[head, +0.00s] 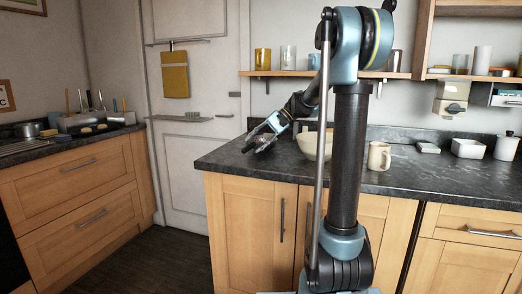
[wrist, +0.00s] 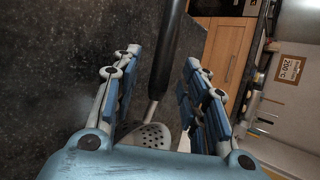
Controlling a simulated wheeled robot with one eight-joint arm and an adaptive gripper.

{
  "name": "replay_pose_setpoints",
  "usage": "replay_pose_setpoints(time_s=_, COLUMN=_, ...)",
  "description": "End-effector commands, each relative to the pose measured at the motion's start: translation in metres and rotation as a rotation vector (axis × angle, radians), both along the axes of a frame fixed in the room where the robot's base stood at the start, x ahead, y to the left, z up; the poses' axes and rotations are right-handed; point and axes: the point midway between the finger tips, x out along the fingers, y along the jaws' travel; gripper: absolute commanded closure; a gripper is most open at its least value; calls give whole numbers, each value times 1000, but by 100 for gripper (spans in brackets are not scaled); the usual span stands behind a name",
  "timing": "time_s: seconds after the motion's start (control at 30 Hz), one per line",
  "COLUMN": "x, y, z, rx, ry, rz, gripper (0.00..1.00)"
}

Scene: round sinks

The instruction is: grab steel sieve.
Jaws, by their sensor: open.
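The steel sieve (wrist: 152,136) shows in the wrist view as a perforated metal head with a long black handle. Its head is low in the picture, near the palm, and its handle runs up between the two blue fingers. My gripper (wrist: 161,62) is open, with one finger on each side of the handle and a visible gap to each. In the head view my gripper (head: 262,140) is over the left end of the dark worktop (head: 245,165). The sieve is too small there to tell from the gripper. Whether it rests on the worktop is unclear.
A beige mug (head: 379,156) is farther right. White containers (head: 468,148) stand at the right. A shelf (head: 280,74) with cups is above. The worktop's left corner is mostly clear.

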Motion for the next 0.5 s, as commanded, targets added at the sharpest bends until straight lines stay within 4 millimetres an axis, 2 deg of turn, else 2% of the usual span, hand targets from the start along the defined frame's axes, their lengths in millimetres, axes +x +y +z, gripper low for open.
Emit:
replay_pose_setpoints(time_s=0.17, x=-3, y=17, z=-14, rx=0, ry=0, rz=1, gripper=60)
replay_pose_setpoints(time_s=0.4, x=-3, y=19, z=-16, rx=0, ry=0, rz=0, gripper=60)
replay_pose_setpoints(time_s=0.43, x=-3, y=19, z=-16, rx=0, ry=0, rz=0, gripper=64)
replay_pose_setpoints(time_s=0.5, x=-3, y=19, z=-16, rx=0, ry=0, rz=0, gripper=80)
